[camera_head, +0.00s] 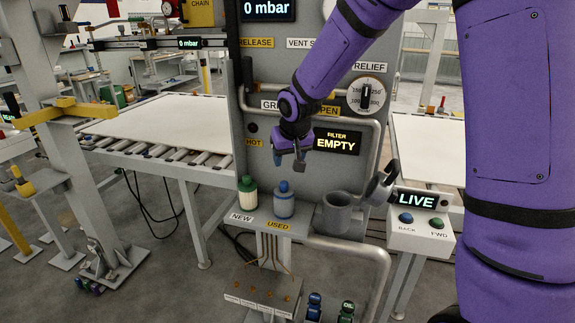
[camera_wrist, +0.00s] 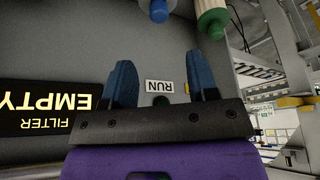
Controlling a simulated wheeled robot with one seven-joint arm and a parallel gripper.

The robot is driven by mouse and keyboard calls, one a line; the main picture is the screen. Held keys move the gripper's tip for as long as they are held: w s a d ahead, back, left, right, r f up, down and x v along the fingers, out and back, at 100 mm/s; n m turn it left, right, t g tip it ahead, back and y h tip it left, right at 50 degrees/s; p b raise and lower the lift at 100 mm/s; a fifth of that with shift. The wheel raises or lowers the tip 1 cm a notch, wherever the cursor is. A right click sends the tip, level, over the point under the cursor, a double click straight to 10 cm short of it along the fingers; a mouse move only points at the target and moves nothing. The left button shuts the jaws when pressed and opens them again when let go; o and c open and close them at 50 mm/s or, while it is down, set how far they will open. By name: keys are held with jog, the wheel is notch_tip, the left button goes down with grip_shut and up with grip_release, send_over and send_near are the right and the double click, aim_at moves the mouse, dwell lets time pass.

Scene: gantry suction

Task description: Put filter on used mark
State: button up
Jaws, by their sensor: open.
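A blue-grey filter with a blue cap (camera_head: 284,206) stands upright on the shelf at the yellow USED label (camera_head: 278,225); its cap also shows at the top of the wrist view (camera_wrist: 155,10). A cream filter with a green cap (camera_head: 247,196) stands to its left, by the NEW label (camera_head: 241,217), and shows in the wrist view (camera_wrist: 211,22). My gripper (camera_head: 289,162) is open and empty, above and apart from the blue-capped filter. Its blue fingers stand spread in the wrist view (camera_wrist: 160,72).
A grey cup-shaped housing (camera_head: 337,215) stands right of the filters, with a round lid (camera_head: 381,186) swung aside. The panel display (camera_head: 337,141) reads FILTER EMPTY. A button box (camera_head: 418,230) with a LIVE display is further right. A pipe (camera_head: 345,250) runs below the shelf.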

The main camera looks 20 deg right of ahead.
jog(key=s+d+r, duration=0.2)
jog(key=s+r, duration=0.4)
jog(key=s, duration=0.1)
jog(key=s+d+r, duration=0.3)
jog(key=s+r, duration=0.4)
jog(key=s, duration=0.1)
jog(key=s+d+r, duration=0.1)
jog(key=s+r, duration=0.2)
jog(key=s, duration=1.5)
jog(key=shift+s+d+t, duration=0.25)
jog(key=shift+d+t, duration=0.05)
jog(key=shift+d, duration=0.1)
